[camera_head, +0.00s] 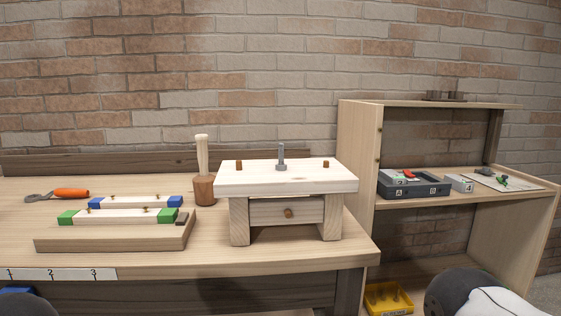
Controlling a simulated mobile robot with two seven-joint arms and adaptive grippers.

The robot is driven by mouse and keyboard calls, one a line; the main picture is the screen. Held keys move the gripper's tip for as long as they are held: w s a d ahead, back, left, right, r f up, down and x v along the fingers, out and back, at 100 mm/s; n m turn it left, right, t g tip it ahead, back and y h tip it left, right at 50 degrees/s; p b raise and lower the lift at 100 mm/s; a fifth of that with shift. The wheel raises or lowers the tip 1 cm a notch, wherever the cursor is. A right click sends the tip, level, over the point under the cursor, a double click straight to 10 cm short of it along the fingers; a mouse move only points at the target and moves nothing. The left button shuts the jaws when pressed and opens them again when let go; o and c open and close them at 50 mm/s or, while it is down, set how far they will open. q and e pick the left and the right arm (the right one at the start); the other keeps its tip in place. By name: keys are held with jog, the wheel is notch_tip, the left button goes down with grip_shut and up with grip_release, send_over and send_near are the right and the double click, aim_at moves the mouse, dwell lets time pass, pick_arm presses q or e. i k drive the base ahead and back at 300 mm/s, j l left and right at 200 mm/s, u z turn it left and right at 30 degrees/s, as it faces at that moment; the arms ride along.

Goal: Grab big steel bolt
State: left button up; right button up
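A grey steel bolt (281,154) stands upright on top of the small wooden stand (248,181), near the middle of its top and toward the back. A wider grey base shows at its foot, and I cannot tell how deep it sits in the wood. Neither of my grippers is in view. Only dark and white parts, likely of my own arms, show at the bottom left and bottom right corners. Nothing touches the bolt apart from the stand.
A shelf unit (358,150) stands right. A yellow bin (389,299) sits low.

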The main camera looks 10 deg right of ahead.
aim_at(280, 166)
jog(key=i+l+u, duration=0.2)
jog(key=l+u, duration=0.15)
jog(key=l, duration=0.35)
jog(key=i+l+u, duration=0.1)
jog(key=l+u, duration=0.2)
jog(key=l, duration=0.4)
jog(key=l+u, duration=0.35)
jog(key=l, duration=0.4)
